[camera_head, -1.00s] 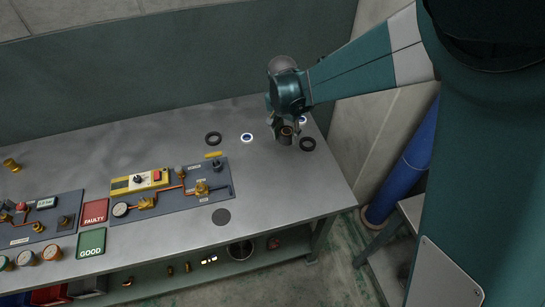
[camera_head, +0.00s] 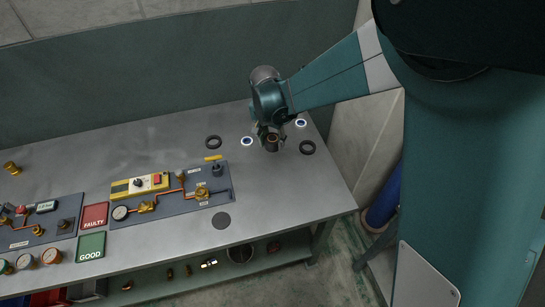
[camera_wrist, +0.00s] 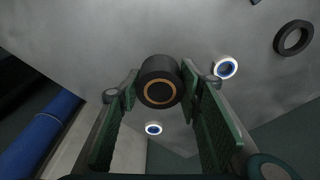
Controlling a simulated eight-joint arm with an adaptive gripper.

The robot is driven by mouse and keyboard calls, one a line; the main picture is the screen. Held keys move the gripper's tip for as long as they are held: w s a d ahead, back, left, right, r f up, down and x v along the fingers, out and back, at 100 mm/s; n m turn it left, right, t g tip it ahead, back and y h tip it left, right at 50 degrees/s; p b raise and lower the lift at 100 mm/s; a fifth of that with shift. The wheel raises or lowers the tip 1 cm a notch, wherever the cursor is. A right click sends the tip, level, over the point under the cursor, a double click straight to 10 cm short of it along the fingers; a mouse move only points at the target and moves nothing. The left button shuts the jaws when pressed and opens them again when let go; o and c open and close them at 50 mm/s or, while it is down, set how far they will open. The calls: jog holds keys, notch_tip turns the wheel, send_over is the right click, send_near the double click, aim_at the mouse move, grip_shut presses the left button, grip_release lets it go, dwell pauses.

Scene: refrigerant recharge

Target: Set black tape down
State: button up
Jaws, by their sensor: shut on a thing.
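The black tape, a short dark roll with a tan ring on its end face, is between my fingertips in the wrist view (camera_wrist: 158,82). In the head view its dark end (camera_head: 271,145) shows below my wrist. My gripper (camera_wrist: 160,75) is shut on it, one finger on each side. It is over the right part of the grey workbench (camera_head: 270,190). Its exact height above the bench is hard to tell.
A black ring (camera_head: 307,147) lies to the right and another (camera_head: 213,142) to the left. White rings with blue centres lie close by, left (camera_head: 247,141) and behind right (camera_head: 300,123). A blue-grey panel with fittings (camera_head: 170,197) is front left. Bare bench lies in front.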

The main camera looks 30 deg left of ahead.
aim_at(271, 141)
jog(key=shift+f, duration=2.4)
jog(key=shift+f, duration=0.1)
jog(key=shift+f, duration=1.75)
jog(key=shift+f+b, duration=0.1)
jog(key=shift+b, duration=0.25)
jog(key=o, duration=0.5)
jog(key=shift+f, duration=0.1)
jog(key=shift+c, duration=0.2)
jog(key=o, duration=0.4)
jog(key=shift+r, duration=0.2)
jog(key=shift+s+r+p, duration=0.15)
jog(key=shift+s+r, duration=0.15)
jog(key=shift+r, duration=1.7)
jog(key=shift+s+r+p, duration=0.15)
jog(key=shift+s+r, duration=0.2)
jog(key=shift+r, duration=1.6)
jog(key=shift+s+r+p, duration=0.15)
jog(key=shift+s+r, duration=0.15)
jog(key=shift+r, duration=1.7)
